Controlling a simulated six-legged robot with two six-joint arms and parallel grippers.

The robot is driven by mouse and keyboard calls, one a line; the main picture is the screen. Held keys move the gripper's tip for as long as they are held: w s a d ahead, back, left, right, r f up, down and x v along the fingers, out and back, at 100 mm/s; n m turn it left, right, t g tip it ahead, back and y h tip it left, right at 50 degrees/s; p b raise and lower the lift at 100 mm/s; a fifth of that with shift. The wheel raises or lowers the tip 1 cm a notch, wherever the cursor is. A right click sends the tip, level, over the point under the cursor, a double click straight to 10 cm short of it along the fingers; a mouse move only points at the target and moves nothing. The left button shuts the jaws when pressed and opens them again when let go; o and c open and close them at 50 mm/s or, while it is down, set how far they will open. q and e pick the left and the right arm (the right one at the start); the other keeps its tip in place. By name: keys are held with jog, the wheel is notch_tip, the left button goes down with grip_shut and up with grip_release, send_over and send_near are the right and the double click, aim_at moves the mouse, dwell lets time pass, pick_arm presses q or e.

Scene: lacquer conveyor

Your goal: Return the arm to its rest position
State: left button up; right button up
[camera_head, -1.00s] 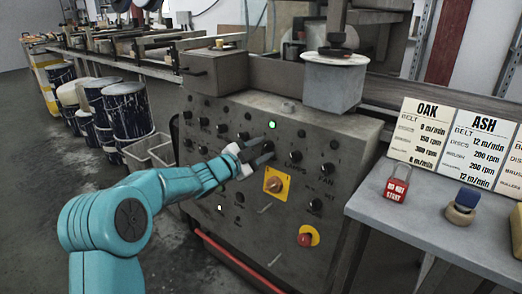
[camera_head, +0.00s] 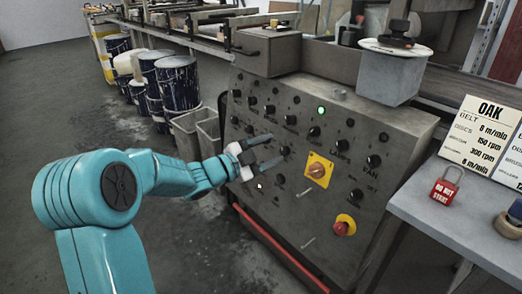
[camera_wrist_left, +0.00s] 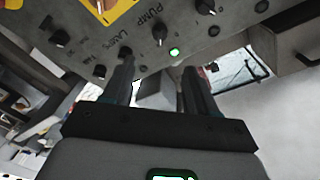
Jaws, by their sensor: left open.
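My left arm (camera_head: 120,190) is teal and reaches in from the left in the head view. Its gripper (camera_head: 274,152) is open and empty, its two dark fingers pointing at the sloped grey control panel (camera_head: 290,222). The fingertips are close to the panel's black knobs; I cannot tell whether they touch. In the left wrist view the two fingers (camera_wrist_left: 160,75) stand apart with nothing between them. A black knob (camera_wrist_left: 159,33) and a lit green lamp (camera_wrist_left: 174,51) show just beyond them. My right gripper is in neither view.
The panel carries a yellow-plated switch (camera_head: 318,170) and a red stop button (camera_head: 343,226). At right, a grey table (camera_head: 450,222) holds a red padlock (camera_head: 445,187) and an OAK card (camera_head: 485,130). Paint drums (camera_head: 178,84) and grey bins (camera_head: 190,130) stand at left on open floor.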

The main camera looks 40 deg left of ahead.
pick_arm(q)
jog(key=shift+s+a, duration=0.25)
jog(key=shift+s, duration=0.95)
